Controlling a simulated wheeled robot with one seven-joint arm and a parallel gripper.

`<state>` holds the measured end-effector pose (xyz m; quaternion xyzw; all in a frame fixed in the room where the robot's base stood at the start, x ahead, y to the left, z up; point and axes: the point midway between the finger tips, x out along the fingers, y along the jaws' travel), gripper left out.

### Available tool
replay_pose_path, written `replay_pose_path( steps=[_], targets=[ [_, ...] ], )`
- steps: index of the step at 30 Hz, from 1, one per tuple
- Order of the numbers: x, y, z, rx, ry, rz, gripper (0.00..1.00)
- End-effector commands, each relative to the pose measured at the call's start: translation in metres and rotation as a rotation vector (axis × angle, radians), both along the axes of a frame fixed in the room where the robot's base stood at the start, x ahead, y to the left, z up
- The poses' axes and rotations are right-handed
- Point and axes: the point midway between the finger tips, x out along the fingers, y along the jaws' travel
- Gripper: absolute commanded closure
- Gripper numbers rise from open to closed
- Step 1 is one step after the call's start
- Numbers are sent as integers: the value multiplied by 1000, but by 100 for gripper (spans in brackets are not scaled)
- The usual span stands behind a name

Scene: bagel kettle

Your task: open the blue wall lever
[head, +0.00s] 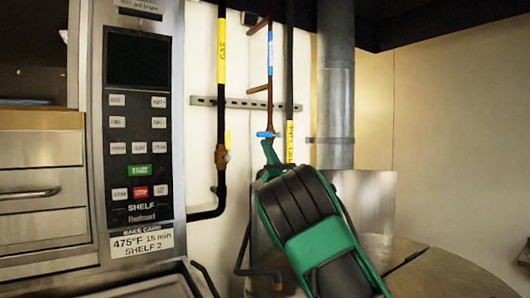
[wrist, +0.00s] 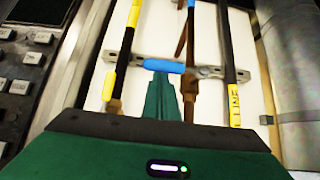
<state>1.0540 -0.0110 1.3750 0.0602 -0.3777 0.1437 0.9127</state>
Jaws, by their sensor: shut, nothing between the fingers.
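The blue wall lever (head: 266,134) is a short handle lying roughly level, at a thin brown pipe with a blue label on the wall. In the wrist view the blue lever (wrist: 164,66) shows just beyond my fingertips. My green gripper (head: 267,146) reaches up from below right, its tip right under the lever. In the wrist view my gripper (wrist: 161,82) is shut and empty, its fingers in line with the lever. I cannot tell whether the tips touch it. The arm hides the pipe below the lever.
A black gas pipe with a yellow lever (head: 227,140) runs left of it, and a black pipe with yellow labels (head: 290,141) runs close on the right. A metal duct (head: 335,90) stands further right. An oven control panel (head: 138,130) is at left.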

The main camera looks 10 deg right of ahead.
Motion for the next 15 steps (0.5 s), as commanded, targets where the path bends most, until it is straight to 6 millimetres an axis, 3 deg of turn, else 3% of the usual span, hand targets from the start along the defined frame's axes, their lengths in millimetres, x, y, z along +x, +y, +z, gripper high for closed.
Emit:
replay_pose_path(
  steps=[15],
  targets=[
    [-1, 3, 3, 34, 10, 3, 100]
  ],
)
